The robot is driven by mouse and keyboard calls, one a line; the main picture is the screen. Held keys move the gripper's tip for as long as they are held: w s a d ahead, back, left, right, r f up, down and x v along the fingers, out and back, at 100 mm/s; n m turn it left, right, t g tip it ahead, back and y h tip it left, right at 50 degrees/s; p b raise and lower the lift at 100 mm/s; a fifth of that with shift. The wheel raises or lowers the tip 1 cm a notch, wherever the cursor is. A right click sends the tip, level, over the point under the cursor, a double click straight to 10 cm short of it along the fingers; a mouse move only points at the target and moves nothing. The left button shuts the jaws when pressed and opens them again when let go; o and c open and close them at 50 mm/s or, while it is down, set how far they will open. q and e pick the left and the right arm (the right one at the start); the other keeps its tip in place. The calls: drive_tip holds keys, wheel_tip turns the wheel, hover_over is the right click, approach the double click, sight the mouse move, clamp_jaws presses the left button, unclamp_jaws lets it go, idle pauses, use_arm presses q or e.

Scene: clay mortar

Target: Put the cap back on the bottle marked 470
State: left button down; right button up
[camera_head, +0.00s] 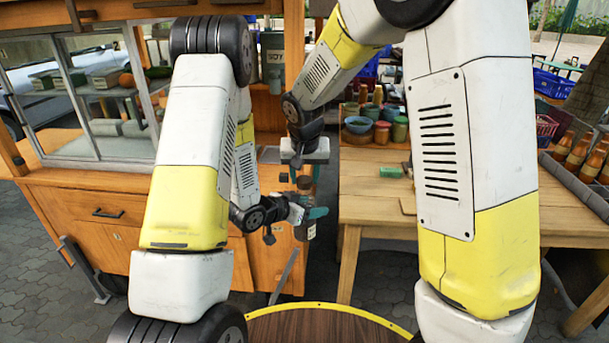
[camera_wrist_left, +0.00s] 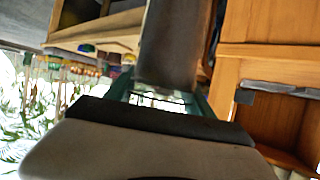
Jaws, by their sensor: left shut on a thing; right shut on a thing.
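My left gripper (camera_head: 312,213), the lower one, is shut on a bottle (camera_head: 305,232) between the cart and the wooden table. In the left wrist view the bottle (camera_wrist_left: 175,45) is a dark, brownish, blurred body between the teal fingertips (camera_wrist_left: 165,98). My right gripper (camera_head: 302,176), the upper one, points down just above the left gripper. It is shut on a small dark thing, likely the cap (camera_head: 304,184). The cap and the bottle top are close together; I cannot tell whether they touch. The marking 470 is not readable.
An orange wooden cart (camera_head: 100,215) with a glass case stands at left. A wooden table (camera_head: 370,205) at right holds bowls and jars (camera_head: 380,130), a small green block (camera_head: 390,172) and a crate of bottles (camera_head: 575,160). A round brown surface (camera_head: 320,330) lies in front.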

drive_tip(key=shift+f, duration=0.6)
idle(0.3)
drive_tip(key=shift+a+m, duration=0.1)
drive_tip(key=shift+m, duration=0.2)
drive_tip(key=m+h, duration=0.2)
drive_tip(key=m, duration=0.3)
drive_tip(key=shift+a, duration=0.15)
drive_tip(key=m+g+h, duration=0.1)
drive_tip(key=m, duration=0.3)
drive_tip(key=shift+h, duration=0.3)
drive_tip(key=o, duration=1.3)
